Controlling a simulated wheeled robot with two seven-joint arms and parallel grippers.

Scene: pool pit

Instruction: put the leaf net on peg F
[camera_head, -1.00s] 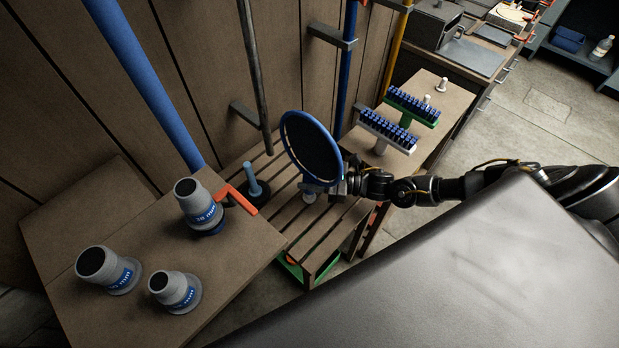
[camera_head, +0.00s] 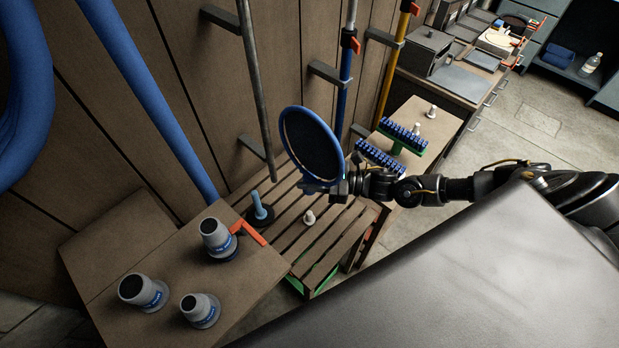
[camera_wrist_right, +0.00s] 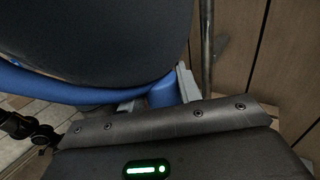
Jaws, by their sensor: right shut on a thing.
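The leaf net (camera_head: 312,146) has a blue oval rim and dark mesh. It stands roughly upright above the slatted bench in the head view. My right gripper (camera_head: 338,186) is shut on the net's lower end. In the right wrist view the net (camera_wrist_right: 100,40) fills the upper left, and its blue stub sits between the fingers of the gripper (camera_wrist_right: 160,95). No peg marked F can be made out; a short white peg-like piece (camera_head: 308,217) stands on the bench below the net. My left gripper is out of view.
Grey hose fittings (camera_head: 215,235) stand on the left board, one beside an orange handle (camera_head: 247,232). A slatted bench (camera_head: 325,235) lies below the net. Blue-bristled brushes (camera_head: 380,158) are on the right board. Poles (camera_head: 256,80) lean along the wooden wall.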

